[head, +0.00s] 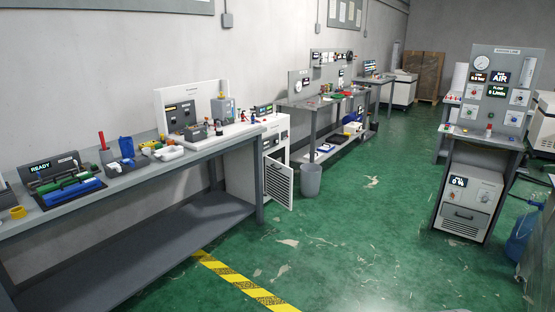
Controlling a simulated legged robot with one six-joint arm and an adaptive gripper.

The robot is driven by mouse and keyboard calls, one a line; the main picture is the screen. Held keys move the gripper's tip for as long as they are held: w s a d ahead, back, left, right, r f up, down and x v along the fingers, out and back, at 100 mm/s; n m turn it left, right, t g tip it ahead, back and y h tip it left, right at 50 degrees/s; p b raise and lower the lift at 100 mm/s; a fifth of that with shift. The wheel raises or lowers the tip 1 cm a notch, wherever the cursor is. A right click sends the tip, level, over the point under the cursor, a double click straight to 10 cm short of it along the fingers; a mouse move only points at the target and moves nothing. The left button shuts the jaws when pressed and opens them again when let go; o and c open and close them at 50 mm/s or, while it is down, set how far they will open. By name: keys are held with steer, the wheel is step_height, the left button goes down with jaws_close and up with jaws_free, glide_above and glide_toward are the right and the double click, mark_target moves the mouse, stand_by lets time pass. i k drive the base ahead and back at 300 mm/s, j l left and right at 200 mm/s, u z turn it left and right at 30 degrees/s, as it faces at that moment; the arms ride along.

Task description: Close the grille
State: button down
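A grille (279,182), a white-framed panel with dark horizontal slats, stands ajar at the front of a low white cabinet (238,176). It is swung out from the cabinet toward the aisle, and its lower edge is near the green floor. The cabinet stands at the far end of the long grey workbench. The hinge and any latch are too small to make out. My gripper is not in view.
A grey bin (311,181) stands on the floor just right of the grille. The long workbench (150,177) runs along the left wall. A cart with gauges (485,135) stands at the right, near a blue jug (521,240). The central floor is clear.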

mark_target(279, 176)
steer(key=i, duration=3.7)
steer(key=i+l+u, duration=0.15)
steer(key=i+u, duration=0.35)
steer(key=i, duration=0.15)
